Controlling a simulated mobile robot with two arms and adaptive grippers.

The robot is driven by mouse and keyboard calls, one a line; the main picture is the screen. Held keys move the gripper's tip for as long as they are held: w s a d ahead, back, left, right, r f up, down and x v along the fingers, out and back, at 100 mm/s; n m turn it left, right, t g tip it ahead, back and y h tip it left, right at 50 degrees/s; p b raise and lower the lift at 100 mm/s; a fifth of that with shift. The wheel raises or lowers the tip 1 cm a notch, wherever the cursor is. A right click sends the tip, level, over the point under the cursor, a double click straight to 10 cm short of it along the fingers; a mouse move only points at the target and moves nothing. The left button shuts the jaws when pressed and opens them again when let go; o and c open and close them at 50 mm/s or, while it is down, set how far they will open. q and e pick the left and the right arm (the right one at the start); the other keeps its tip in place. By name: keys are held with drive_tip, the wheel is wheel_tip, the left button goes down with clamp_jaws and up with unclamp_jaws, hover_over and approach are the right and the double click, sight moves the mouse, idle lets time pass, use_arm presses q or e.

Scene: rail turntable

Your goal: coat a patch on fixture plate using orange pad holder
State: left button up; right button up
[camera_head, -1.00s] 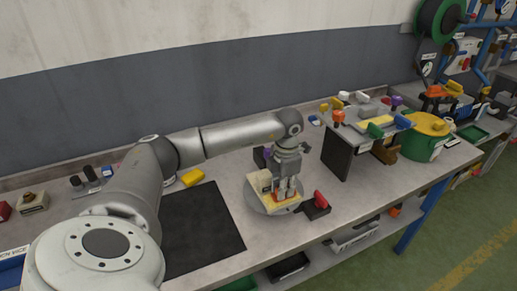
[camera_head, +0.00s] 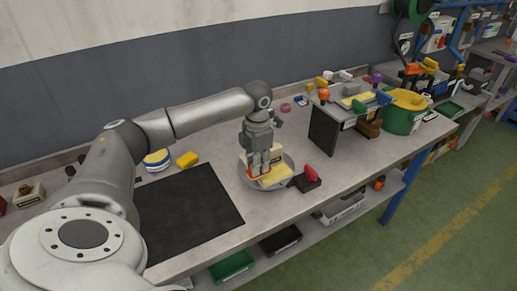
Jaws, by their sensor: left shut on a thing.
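A pale yellow fixture plate (camera_head: 276,175) lies on a round grey turntable (camera_head: 288,184) on the bench. A cream block stands at the plate's back left, partly behind my fingers. My left gripper (camera_head: 260,172) points straight down over the plate's left part. It is shut on the orange pad holder (camera_head: 252,175), of which only a small orange edge shows low between the fingers. The pad's underside is hidden, so I cannot tell whether it touches the plate. My right gripper is out of view.
A black mat (camera_head: 190,215) lies left of the turntable. A black clamp with a red handle (camera_head: 311,173) stands close at its right. A yellow block (camera_head: 187,159) lies behind the mat. A raised stand (camera_head: 322,130) and green container (camera_head: 403,115) are further right.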

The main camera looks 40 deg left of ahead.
use_arm(q)
drive_tip(key=shift+w+r+p, duration=0.2)
drive_tip(key=shift+r+p, duration=0.25)
drive_tip(key=shift+r, duration=0.55)
drive_tip(key=shift+s+r+p, duration=0.2)
drive_tip(key=shift+r+p, duration=0.45)
drive_tip(key=shift+r, duration=0.75)
drive_tip(key=shift+w+d, duration=0.1)
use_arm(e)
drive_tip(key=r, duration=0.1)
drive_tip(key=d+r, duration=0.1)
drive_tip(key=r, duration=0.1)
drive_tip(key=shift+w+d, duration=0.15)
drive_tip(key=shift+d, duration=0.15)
